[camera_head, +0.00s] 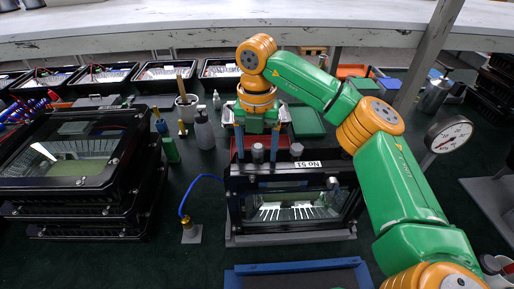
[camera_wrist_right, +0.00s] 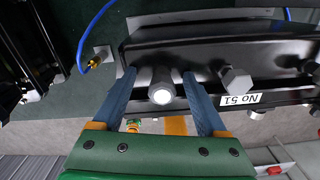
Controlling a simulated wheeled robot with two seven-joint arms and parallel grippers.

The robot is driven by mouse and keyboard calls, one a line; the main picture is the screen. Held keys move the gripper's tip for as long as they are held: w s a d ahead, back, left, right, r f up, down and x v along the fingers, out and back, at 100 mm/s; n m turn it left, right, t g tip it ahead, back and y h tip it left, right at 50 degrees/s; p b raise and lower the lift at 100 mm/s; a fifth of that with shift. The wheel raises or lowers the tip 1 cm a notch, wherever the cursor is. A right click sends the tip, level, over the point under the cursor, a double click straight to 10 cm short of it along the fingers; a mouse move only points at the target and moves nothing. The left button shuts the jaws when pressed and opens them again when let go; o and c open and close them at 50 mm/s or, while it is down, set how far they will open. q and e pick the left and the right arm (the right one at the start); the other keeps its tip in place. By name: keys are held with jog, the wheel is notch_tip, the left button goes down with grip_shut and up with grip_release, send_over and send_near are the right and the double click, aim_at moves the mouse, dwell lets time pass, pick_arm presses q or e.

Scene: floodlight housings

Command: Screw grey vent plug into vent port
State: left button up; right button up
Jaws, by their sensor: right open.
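A floodlight housing (camera_head: 292,183) labelled No 51 stands upright on a grey base at the middle of the bench. On its top edge, a grey cylindrical plug (camera_wrist_right: 162,88) stands between the fingers of my right gripper (camera_wrist_right: 158,76); it also shows in the head view (camera_head: 257,153). My right gripper also shows in the head view (camera_head: 257,158), pointing down at the housing top. Its blue fingers are open, one on each side of the plug, with gaps showing. The vent port under the plug is hidden. My left gripper is out of view.
A second grey fitting (camera_head: 296,150) sits right of the plug. Stacked housings (camera_head: 85,185) fill the left. A blue hose (camera_head: 190,197) runs to a brass fitting left of the housing. A dial gauge (camera_head: 450,134) stands right, beyond my arm. A blue-edged tray (camera_head: 297,267) lies in front.

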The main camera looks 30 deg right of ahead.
aim_at(258, 145)
jog(key=shift+s+r+p, duration=0.1)
jog(key=shift+r+p, duration=0.25)
jog(key=shift+r, duration=0.1)
notch_tip(258, 145, up, 7)
jog(key=p, duration=0.6)
jog(key=shift+f, duration=0.3)
